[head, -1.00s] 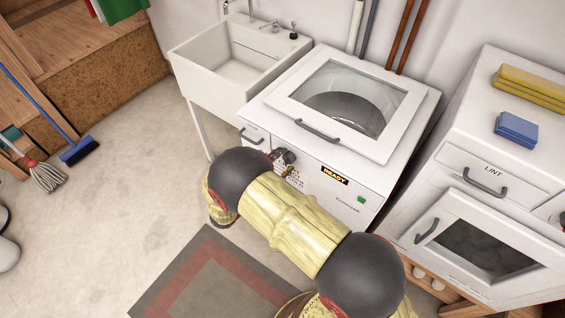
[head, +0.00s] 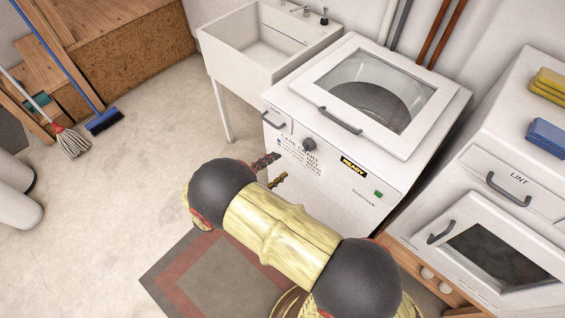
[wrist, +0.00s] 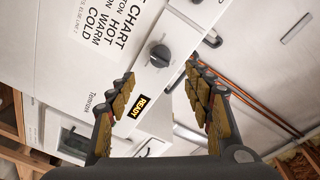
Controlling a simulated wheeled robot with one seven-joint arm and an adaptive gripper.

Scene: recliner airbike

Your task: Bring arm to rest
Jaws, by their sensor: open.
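My gripper (head: 272,172) is open and empty, in front of the white washing machine (head: 330,199). My arm reaches up from the bottom of the head view, with yellow and dark grey links. In the wrist view my gripper (wrist: 160,100) has its two padded fingers spread apart. The washer's dark knob (wrist: 160,56) and its READY label (wrist: 138,106) show between and beyond the fingers. The washer's lid (head: 376,92) is down. The gripper touches nothing that I can see.
A utility sink (head: 222,60) stands left of the washer. A dryer (head: 478,215) with a LINT drawer stands at right, with blue (head: 547,138) and yellow sponges on top. A mop (head: 72,142) and broom (head: 104,121) lean at left. A rug (head: 225,282) lies below. The middle floor is clear.

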